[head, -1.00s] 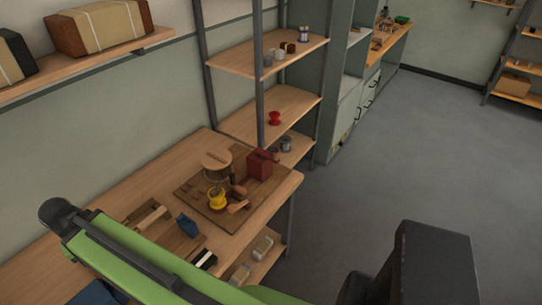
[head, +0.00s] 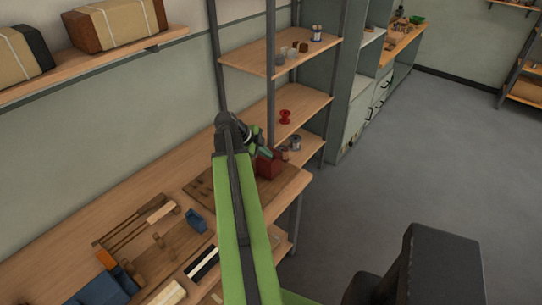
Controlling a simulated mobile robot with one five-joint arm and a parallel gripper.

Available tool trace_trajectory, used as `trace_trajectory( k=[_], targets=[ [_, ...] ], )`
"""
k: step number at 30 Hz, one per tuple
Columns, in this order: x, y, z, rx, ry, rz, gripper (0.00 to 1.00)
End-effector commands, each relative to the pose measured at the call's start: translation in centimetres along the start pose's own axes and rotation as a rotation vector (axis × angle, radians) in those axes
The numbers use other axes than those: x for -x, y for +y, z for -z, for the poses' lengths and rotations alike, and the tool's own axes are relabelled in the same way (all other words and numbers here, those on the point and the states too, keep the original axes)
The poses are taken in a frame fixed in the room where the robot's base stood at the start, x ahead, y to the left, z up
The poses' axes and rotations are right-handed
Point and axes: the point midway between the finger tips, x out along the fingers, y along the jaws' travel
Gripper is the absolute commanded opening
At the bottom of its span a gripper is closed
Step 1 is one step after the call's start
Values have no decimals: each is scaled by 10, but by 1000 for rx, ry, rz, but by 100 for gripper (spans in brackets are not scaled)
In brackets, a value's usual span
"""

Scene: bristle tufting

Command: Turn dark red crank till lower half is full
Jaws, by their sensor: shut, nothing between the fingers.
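The dark red box-shaped device (head: 270,167) stands on the brown board (head: 202,187) at the far right end of the bench. I cannot make out its crank, and my arm hides part of the board. My gripper (head: 264,153) is at the end of my green arm, just above and behind the dark red device in the picture. It is small and partly hidden, and appears shut with nothing held. I cannot tell whether it touches the device. The round wooden disc and yellow piece on the board are hidden now.
A blue block (head: 196,221), wooden-handled tools (head: 160,212) and a black-and-white piece (head: 202,264) lie on the bench (head: 75,250) nearer me. A shelf rack (head: 285,103) with a red spool (head: 285,117) stands close behind. Open floor (head: 400,170) is on the right.

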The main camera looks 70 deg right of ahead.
Motion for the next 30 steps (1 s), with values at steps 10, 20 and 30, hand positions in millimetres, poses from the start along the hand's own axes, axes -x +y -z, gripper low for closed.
trace_trajectory(
  k=[10,20,30],
  targets=[
    [-85,4,-5,0,-1,-2,0],
    [-95,-34,-1,1,-1,-1,0],
    [-96,-35,0,1,-1,-2,0]
  ],
)
